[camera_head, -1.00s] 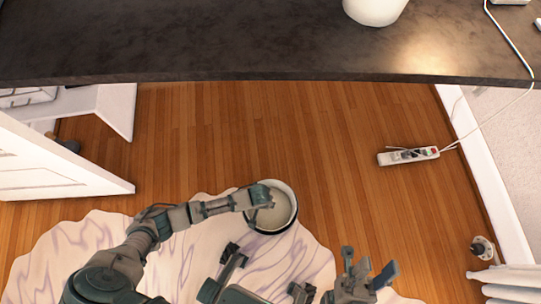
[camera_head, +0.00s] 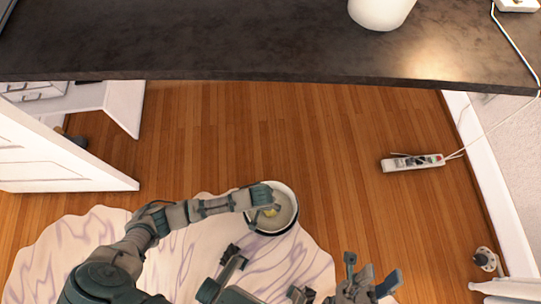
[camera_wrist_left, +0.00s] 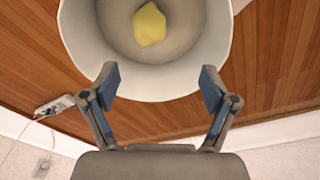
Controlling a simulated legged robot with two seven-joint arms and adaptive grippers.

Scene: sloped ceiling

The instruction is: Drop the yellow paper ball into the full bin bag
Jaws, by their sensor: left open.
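A round bin (camera_head: 293,195) with a pale inside and a dark outer side stands on the rug; it fills the top of the left wrist view (camera_wrist_left: 85,45). The yellow paper ball (camera_wrist_left: 150,24) is within the bin's opening, apart from my fingers; whether it rests on the bottom or is in the air I cannot tell. The ball also shows in the head view (camera_head: 270,211). My left gripper (camera_head: 268,207) is over the bin, open and empty, its fingers spread in the left wrist view (camera_wrist_left: 160,82). My right gripper (camera_head: 368,272) is open and empty at the lower right, away from the bin.
A dark countertop (camera_head: 230,40) crosses the top, with a white round object (camera_head: 380,10) on it. A pale rug (camera_head: 70,245) lies under the bin. A power strip (camera_head: 413,162) lies on the wooden floor at right. A white door (camera_head: 50,160) is at left.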

